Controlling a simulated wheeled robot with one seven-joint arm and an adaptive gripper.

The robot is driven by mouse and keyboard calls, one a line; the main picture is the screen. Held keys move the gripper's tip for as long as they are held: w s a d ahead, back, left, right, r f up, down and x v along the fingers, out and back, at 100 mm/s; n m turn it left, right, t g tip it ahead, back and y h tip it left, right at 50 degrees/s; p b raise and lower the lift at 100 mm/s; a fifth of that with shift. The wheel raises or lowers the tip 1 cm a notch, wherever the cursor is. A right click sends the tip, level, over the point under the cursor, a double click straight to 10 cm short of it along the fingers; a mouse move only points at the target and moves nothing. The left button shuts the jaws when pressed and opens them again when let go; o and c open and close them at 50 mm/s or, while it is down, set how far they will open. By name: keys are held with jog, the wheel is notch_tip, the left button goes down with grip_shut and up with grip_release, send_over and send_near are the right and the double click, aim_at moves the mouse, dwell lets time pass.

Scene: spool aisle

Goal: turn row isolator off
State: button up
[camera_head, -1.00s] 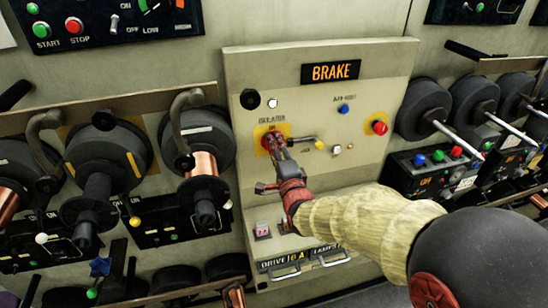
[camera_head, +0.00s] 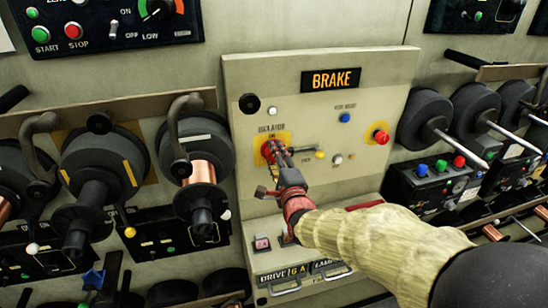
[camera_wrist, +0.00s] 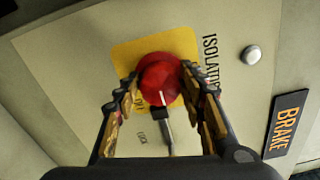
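The row isolator is a red knob (camera_wrist: 160,80) on a yellow plate (camera_wrist: 128,58) on the brake panel. In the head view the plate (camera_head: 263,154) lies left on the panel, under the isolator label. My gripper (camera_head: 274,150) reaches the knob and hides most of it there. In the wrist view my gripper (camera_wrist: 160,84) has one finger on each side of the knob, close against it, and appears shut on it. A white mark on the knob points to the bottom of the wrist picture, toward a dark rod (camera_wrist: 165,128). The position lettering is partly hidden.
The panel also has a blue button (camera_head: 344,118), a red button (camera_head: 381,137) and a yellow-tipped part (camera_head: 320,154) close to my gripper. Spools (camera_head: 103,170) stand out to the left, and more spools (camera_head: 425,112) to the right.

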jog(key=o, duration=0.4)
jog(key=shift+o, duration=0.2)
jog(key=v, duration=1.2)
